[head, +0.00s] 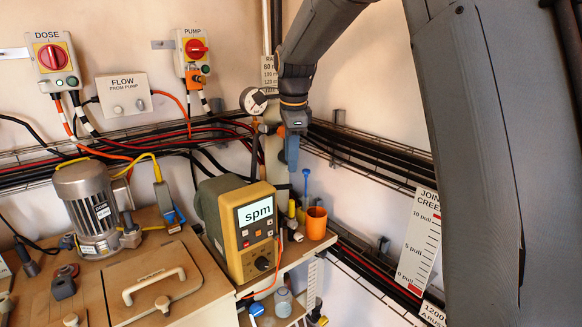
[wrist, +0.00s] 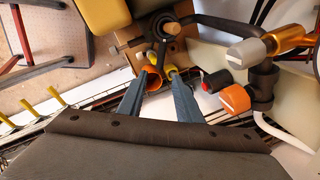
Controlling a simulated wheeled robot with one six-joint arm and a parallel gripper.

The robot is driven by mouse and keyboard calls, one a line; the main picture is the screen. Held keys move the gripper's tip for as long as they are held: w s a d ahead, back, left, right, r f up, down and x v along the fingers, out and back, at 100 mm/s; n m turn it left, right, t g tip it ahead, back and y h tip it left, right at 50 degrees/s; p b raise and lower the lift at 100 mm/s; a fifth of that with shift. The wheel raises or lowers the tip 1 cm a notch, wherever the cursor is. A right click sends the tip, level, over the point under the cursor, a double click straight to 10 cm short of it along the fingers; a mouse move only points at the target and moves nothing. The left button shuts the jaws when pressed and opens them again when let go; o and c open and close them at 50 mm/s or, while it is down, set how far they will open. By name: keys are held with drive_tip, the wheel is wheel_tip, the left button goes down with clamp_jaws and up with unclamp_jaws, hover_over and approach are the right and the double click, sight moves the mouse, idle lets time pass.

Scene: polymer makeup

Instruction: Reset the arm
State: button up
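My arm comes down from the top of the head view, and my gripper (head: 291,165) points downward with its blue-grey fingers over the small wooden shelf (head: 300,247). In the wrist view my gripper (wrist: 160,78) has its two fingers apart, with nothing seen held between them. An orange cup (head: 316,222) stands on the shelf below and slightly right of the fingertips. The orange cup (wrist: 153,82) shows beyond the fingers in the wrist view, next to a yellow item (wrist: 170,72).
A yellow pump unit reading "spm" (head: 255,225) stands left of the gripper. A round gauge (head: 253,101) and black cables (head: 370,148) are close by on the wall. A motor (head: 90,205) sits on the bench at left. DOSE (head: 53,60) and PUMP (head: 194,50) switch boxes hang on the wall.

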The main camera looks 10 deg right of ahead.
drive_tip(key=shift+s, duration=0.1)
drive_tip(key=s+d+f+n, duration=0.1)
drive_tip(key=s+f+n, duration=0.4)
drive_tip(key=s, duration=0.5)
drive_tip(key=s+d+f+n+g, duration=0.1)
drive_tip(key=s+f+n, duration=0.4)
drive_tip(key=s, duration=0.5)
drive_tip(key=s+d+f+n, duration=0.2)
drive_tip(key=s+f+n, duration=0.4)
drive_tip(key=s+n, duration=0.2)
drive_tip(key=shift+s+d, duration=0.4)
drive_tip(key=shift+s, duration=0.8)
